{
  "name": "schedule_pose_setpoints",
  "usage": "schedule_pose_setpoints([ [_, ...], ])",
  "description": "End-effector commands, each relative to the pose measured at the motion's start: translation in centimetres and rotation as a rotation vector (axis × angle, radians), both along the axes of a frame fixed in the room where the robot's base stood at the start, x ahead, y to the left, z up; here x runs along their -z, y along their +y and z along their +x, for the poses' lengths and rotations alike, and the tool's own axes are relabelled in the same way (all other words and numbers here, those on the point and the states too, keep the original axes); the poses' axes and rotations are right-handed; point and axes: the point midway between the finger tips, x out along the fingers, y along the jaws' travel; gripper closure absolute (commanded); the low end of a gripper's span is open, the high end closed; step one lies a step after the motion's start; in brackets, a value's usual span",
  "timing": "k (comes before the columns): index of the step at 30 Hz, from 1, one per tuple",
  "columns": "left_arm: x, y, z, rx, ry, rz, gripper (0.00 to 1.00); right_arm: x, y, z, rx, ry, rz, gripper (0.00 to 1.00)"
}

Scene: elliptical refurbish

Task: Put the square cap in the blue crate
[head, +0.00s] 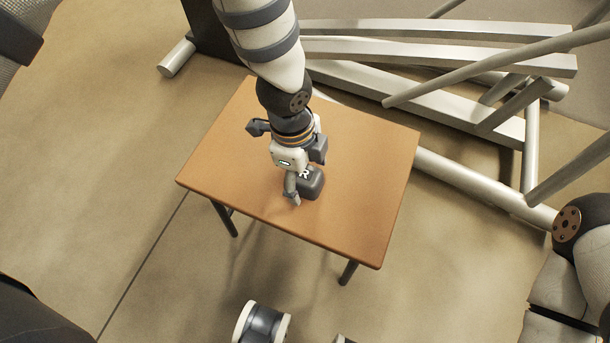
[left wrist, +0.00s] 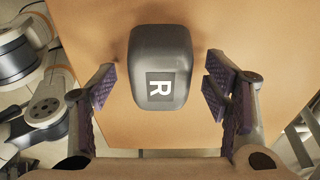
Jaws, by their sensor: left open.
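My left gripper (head: 305,176) is low over the table at the cap, pointing down. In the left wrist view the open fingers of my left gripper (left wrist: 158,91) stand on either side of the cap, with a gap at each side. It holds nothing. In the head view the gripper partly hides the cap. No blue crate shows. My right gripper is out of view.
The small wooden table (head: 365,150) is otherwise bare, with free room to the right of the gripper. A large metal frame of tubes and beams (head: 420,95) lies behind and to the right. Open floor (head: 130,130) lies to the left.

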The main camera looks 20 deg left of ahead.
Motion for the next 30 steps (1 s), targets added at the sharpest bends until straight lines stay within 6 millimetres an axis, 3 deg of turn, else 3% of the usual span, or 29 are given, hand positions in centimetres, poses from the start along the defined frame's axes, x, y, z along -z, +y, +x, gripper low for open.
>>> schedule_pose_setpoints([
  [5, -0.1, 0.0, 0.0, 0.000, -0.001, 0.000, 0.30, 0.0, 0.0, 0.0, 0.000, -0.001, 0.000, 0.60],
  [11, -0.1, 0.0, 0.0, 0.000, -0.001, 0.000, 0.73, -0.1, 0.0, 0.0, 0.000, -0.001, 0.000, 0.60],
  [12, -0.1, 0.0, 0.0, 0.000, -0.001, 0.000, 0.76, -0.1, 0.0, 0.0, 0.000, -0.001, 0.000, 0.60],
  [23, -0.7, 0.0, 0.1, 0.000, -0.002, 0.000, 0.79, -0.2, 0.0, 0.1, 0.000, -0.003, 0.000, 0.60],
  [26, -2.2, 0.0, 0.1, 0.000, -0.004, -0.001, 0.79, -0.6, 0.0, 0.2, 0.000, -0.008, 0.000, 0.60],
  [30, -6.4, 0.0, 0.2, -0.001, -0.009, -0.001, 0.79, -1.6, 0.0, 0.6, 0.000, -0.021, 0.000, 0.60],
])
